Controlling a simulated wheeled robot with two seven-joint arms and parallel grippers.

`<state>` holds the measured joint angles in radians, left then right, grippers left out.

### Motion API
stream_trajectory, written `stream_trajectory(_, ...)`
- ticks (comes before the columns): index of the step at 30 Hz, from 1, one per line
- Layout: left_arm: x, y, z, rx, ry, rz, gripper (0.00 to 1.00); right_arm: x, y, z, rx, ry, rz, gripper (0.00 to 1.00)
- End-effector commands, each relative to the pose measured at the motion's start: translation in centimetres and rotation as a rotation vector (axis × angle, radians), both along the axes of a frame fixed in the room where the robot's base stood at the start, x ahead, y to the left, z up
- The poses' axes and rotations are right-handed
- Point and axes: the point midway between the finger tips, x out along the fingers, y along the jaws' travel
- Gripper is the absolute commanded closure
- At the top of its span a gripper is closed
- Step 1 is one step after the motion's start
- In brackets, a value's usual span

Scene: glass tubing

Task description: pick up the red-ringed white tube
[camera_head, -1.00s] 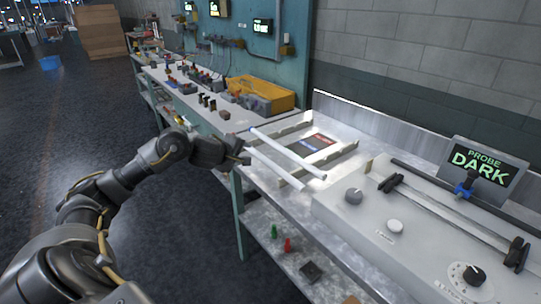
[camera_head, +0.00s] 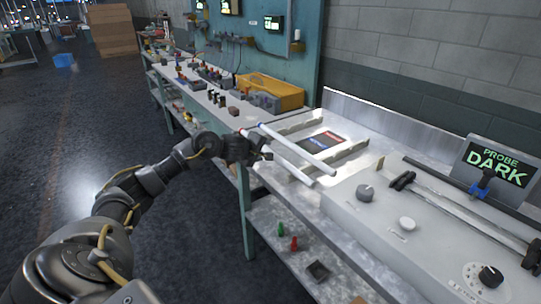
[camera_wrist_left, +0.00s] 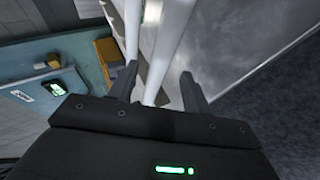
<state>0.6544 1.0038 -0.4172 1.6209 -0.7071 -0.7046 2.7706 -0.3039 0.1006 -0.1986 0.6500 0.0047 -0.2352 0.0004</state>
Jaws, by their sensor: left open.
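Two long white tubes lie side by side on the rails of the bench: a far tube (camera_head: 296,150) and a near tube (camera_head: 290,168). My left gripper (camera_head: 266,151) is at the left ends of the tubes and hides part of the near one. In the left wrist view its open fingers (camera_wrist_left: 160,74) stand on either side of one white tube (camera_wrist_left: 168,40); the other tube (camera_wrist_left: 132,25) passes outside the left finger. Contact cannot be told. My right gripper is not in view.
Raised rails (camera_head: 345,158) flank a dark card (camera_head: 322,142) on the metal bench. A grey console (camera_head: 385,215) with knobs and a "PROBE DARK" screen (camera_head: 495,163) stands at right. A yellow bin (camera_head: 270,90) is behind. Small items lie on the lower shelf (camera_head: 290,260).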

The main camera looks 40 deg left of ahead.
Motion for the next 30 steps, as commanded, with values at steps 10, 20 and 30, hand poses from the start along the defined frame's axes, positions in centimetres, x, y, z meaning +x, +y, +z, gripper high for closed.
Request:
stream_trajectory(10,1.7,0.3,-0.9,0.0,-0.001,0.0,0.51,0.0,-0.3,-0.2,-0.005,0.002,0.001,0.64)
stream_trajectory(20,1.7,0.3,-0.9,0.0,-0.001,0.0,0.84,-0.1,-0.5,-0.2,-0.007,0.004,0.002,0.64)
stream_trajectory(30,1.7,0.3,-0.9,0.0,-0.001,0.0,1.0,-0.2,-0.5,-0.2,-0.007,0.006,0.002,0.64)
